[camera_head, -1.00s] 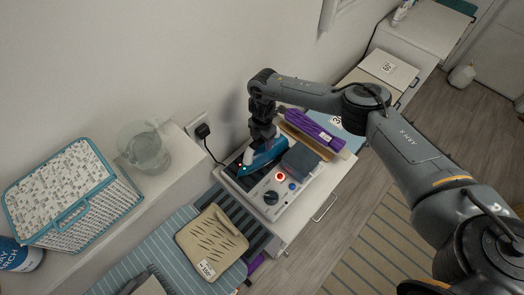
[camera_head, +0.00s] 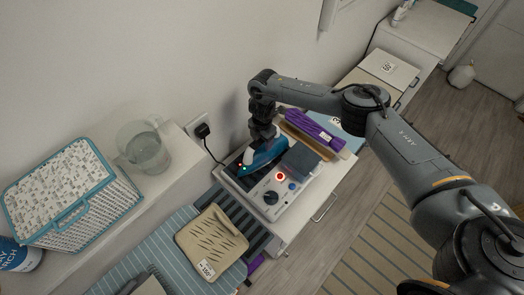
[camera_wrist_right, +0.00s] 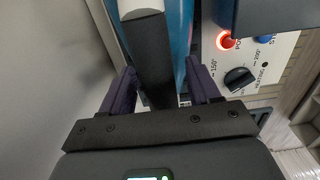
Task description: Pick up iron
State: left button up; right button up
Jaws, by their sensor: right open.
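The blue iron (camera_head: 263,156), with a dark and light-grey handle, sits on the white control unit (camera_head: 290,200) with a lit red button and black dial. My right gripper (camera_head: 264,133) is directly above the iron in the head view. In the right wrist view, the open fingers (camera_wrist_right: 160,90) stand on either side of the iron's dark handle (camera_wrist_right: 148,50), with a gap visible. The blue body (camera_wrist_right: 179,40) lies beyond them. The fingertips' depth along the handle is hard to tell. My left gripper is not in view.
A dark grey block (camera_head: 302,160) is close to the iron's right, with a purple bundle (camera_head: 315,127) behind it. A wall outlet with plug (camera_head: 202,131) is at the left. A beige slotted tray (camera_head: 212,242), glass jug (camera_head: 146,150) and lidded basket (camera_head: 70,190) stand further left.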

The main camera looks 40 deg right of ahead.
jog(key=c, duration=1.1)
jog(key=shift+r, duration=0.1)
jog(key=shift+r, duration=0.1)
